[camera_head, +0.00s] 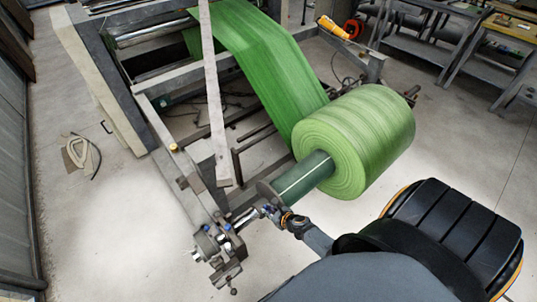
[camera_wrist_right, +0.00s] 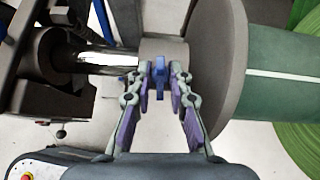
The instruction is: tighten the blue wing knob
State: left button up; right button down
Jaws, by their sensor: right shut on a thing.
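The blue wing knob (camera_wrist_right: 160,82) sits on a grey collar (camera_wrist_right: 168,49) on the shaft, just left of a large round flange (camera_wrist_right: 222,60) in the right wrist view. My right gripper (camera_wrist_right: 161,72) has one finger on each side of the knob and is shut on it. In the head view my right gripper (camera_head: 268,211) is at the near end of the roll's shaft, and the knob is mostly hidden there by the fingers. My left gripper is not in view.
A green roll (camera_head: 358,140) on a dark green core (camera_head: 308,176) lies right of the flange, its web running up into the machine. The shaft's bearing block (camera_head: 212,243) stands left of my gripper. A grey beam (camera_head: 214,100) rises behind. The floor at the lower left is clear.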

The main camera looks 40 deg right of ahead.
jog(key=c, duration=1.3)
grip_release()
jog(key=v, duration=1.2)
jog(key=shift+d, duration=0.1)
